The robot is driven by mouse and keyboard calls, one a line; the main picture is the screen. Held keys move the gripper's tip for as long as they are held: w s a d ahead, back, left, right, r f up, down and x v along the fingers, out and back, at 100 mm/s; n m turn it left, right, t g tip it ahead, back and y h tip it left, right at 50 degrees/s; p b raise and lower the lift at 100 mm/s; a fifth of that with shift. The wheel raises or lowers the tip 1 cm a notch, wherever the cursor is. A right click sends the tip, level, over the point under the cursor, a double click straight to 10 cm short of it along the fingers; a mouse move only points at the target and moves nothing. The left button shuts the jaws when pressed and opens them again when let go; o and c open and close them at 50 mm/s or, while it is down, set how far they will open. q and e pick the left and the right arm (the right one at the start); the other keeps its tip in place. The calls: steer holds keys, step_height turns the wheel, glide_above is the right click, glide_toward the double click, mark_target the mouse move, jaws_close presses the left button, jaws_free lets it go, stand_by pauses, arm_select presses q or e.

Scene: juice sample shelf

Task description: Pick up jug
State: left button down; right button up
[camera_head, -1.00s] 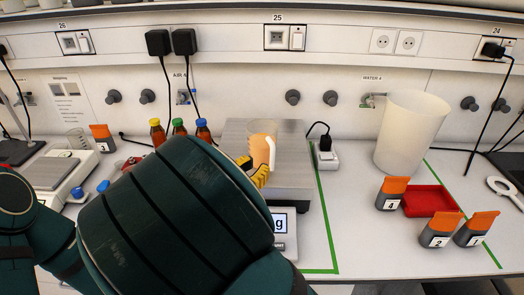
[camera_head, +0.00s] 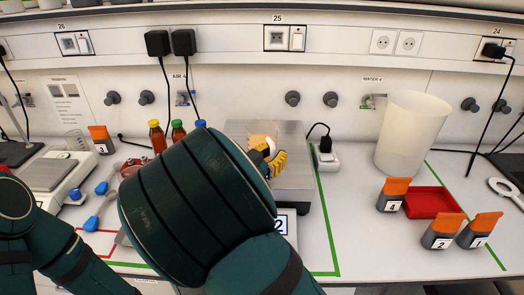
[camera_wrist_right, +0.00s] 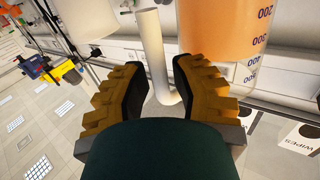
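The jug (camera_head: 264,133) holds orange liquid and stands on the scale's grey plate (camera_head: 290,185), mostly hidden behind my right arm and gripper. In the right wrist view, the clear jug (camera_wrist_right: 222,28) with volume marks is at the top right, and its white handle (camera_wrist_right: 152,50) runs down between the fingers. My right gripper (camera_head: 274,160) is at the jug's handle side. In the wrist view its two yellow-brown fingers (camera_wrist_right: 160,82) are apart on either side of the handle, with gaps visible. My left gripper is not in view; only my left arm shows at the left edge.
Bottles with coloured caps (camera_head: 157,136) stand behind my arm. A large white container (camera_head: 411,133), a red tray (camera_head: 432,202) and several orange-lidded numbered boxes (camera_head: 393,194) are at the right. A white power socket (camera_head: 327,156) sits beside the scale.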

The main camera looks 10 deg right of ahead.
jaws_close()
step_height(320, 180, up, 10)
steer(key=p, duration=0.2)
steer(key=shift+r+p, duration=0.1)
steer(key=shift+p, duration=0.2)
stand_by(0.6)
